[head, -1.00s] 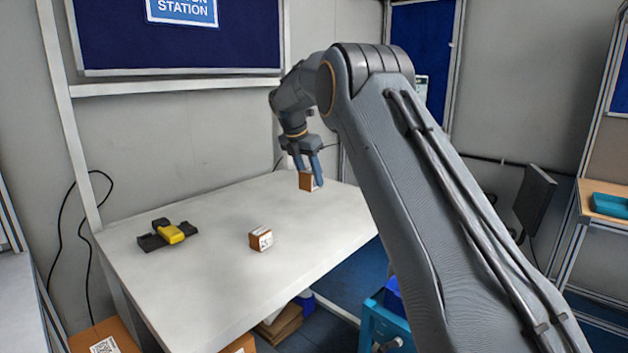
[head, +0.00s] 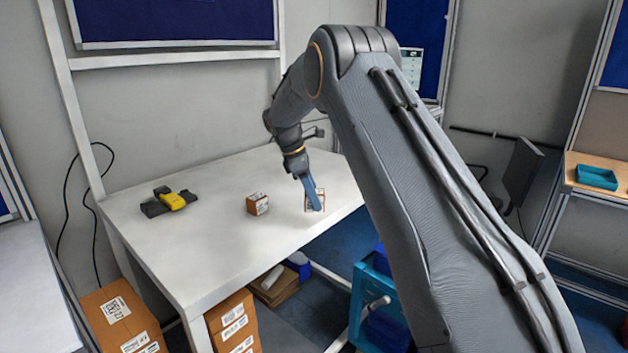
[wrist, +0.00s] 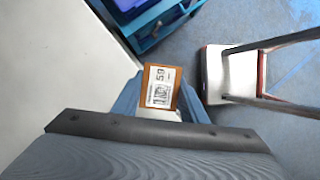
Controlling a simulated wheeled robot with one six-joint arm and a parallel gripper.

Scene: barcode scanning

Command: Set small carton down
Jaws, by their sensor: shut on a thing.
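A small brown carton with a white label (wrist: 160,88) sits between the two blue fingers of my gripper (wrist: 158,100) in the wrist view. In the head view my gripper (head: 313,196) is shut on this carton (head: 320,193), low at the right front part of the white table (head: 215,265). A finger hides much of the carton there. I cannot tell whether its underside touches the tabletop. A second small carton (head: 257,204) stands on the table to the left, apart from my gripper.
A yellow and black scanner (head: 170,201) lies at the table's left. Larger boxes (head: 122,318) stand on the floor below. A blue crate (head: 370,300) is beside the table's right edge, close to my gripper. Bare tabletop lies around both small cartons.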

